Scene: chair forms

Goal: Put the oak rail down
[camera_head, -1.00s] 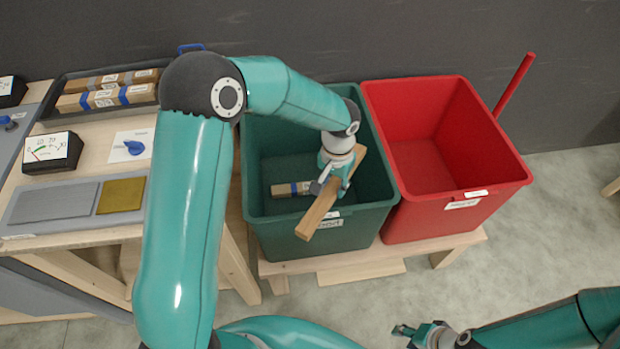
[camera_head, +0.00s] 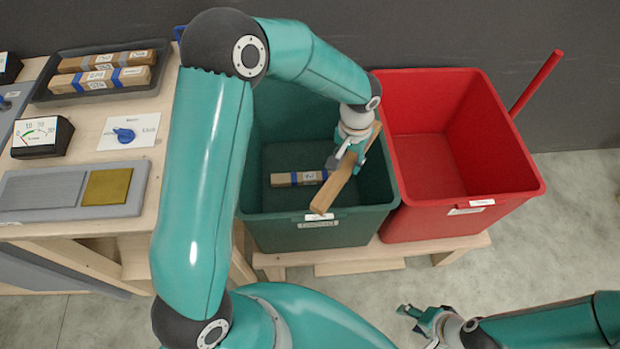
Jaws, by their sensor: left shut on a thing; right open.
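The oak rail (camera_head: 340,185) is a light brown wooden bar held slantwise over the right part of the green bin (camera_head: 276,231). My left gripper (camera_head: 345,160) is shut on the rail near its middle. The rail's near end is over the bin's front rim; I cannot tell whether it touches. Another wooden piece with a blue band (camera_head: 297,179) lies on the floor of the green bin. My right gripper (camera_head: 418,322) is open and empty, low at the bottom right, away from the bins.
An empty red bin (camera_head: 430,222) stands right of the green one on a low wooden stand (camera_head: 330,257). A red rod (camera_head: 537,83) sticks up behind it. At left, a table (camera_head: 101,160) bears a dark tray (camera_head: 45,93) with banded wooden pieces, a dial meter and a blue knob.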

